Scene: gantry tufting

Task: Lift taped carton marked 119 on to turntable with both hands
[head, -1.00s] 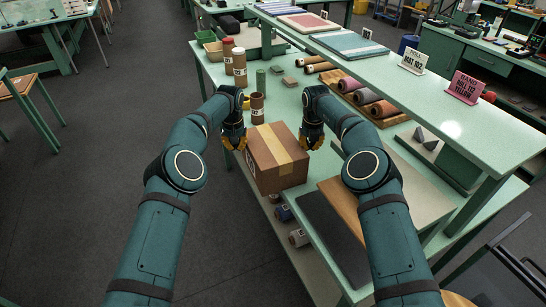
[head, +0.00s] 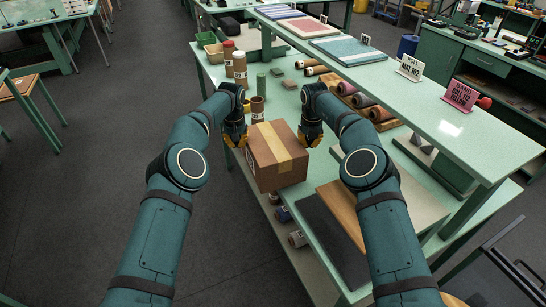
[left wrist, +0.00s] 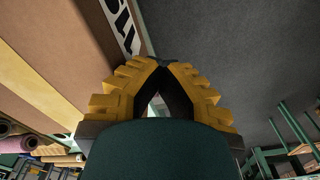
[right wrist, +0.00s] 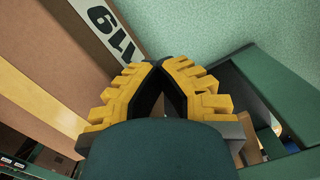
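The taped brown carton (head: 268,171) is between my two grippers over the green bench, with a pale tape strip across its top. In the right wrist view the carton (right wrist: 25,50) shows a white label reading 119; part of that label shows in the left wrist view on the carton (left wrist: 60,60). My left gripper (head: 234,137) is at the carton's left side and my right gripper (head: 311,136) at its right side. Both have their fingertips together with nothing between them, close against the carton; exact contact is hard to see. I cannot clearly identify the turntable.
A wooden board (head: 340,208) and a dark mat (head: 330,240) lie on the bench nearer me. Upright tubes (head: 239,70) stand behind my left gripper. Rolls (head: 365,101) lie under a raised shelf (head: 440,110) at right. Open floor is at left.

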